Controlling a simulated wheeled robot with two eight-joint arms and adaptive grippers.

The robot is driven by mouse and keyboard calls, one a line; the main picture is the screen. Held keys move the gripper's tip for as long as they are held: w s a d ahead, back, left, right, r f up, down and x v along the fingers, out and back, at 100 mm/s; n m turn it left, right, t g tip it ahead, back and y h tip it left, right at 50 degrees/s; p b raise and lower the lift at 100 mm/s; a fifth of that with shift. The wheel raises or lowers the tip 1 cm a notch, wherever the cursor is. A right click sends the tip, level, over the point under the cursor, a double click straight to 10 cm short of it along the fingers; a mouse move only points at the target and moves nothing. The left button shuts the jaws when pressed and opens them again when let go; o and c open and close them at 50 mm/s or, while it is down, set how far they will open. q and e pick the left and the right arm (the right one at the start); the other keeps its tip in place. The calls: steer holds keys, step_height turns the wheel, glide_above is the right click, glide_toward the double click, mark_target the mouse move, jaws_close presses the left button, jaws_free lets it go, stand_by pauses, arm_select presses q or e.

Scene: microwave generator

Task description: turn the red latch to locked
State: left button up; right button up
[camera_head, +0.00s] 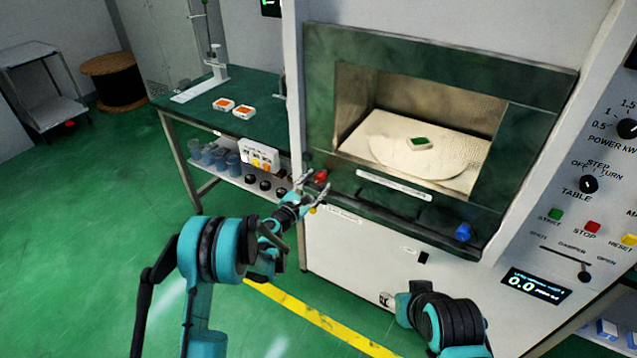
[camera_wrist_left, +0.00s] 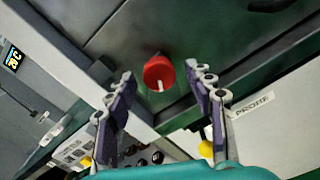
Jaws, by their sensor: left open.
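The red latch (camera_head: 321,175) is a small red knob at the lower left corner of the microwave's dark green front frame (camera_head: 322,110). In the left wrist view the red latch (camera_wrist_left: 158,72) shows as a round red knob with a white mark pointing down. My left gripper (camera_head: 312,186) is open right beside the latch. In the left wrist view the latch appears between the spread fingers, and no finger visibly grips it. Part of my right arm (camera_head: 445,318) shows at the bottom right, but its gripper does not show.
A blue knob (camera_head: 463,232) is at the frame's lower right. The open chamber holds a pale turntable (camera_head: 385,150) bearing a small green-topped block (camera_head: 418,143). A control panel (camera_head: 540,225) stands right. A green side table (camera_head: 190,115) stands left, with open floor (camera_head: 75,230) nearer.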

arm_select(q)
steer(key=shift+x, duration=0.95)
steer(key=c, duration=1.1)
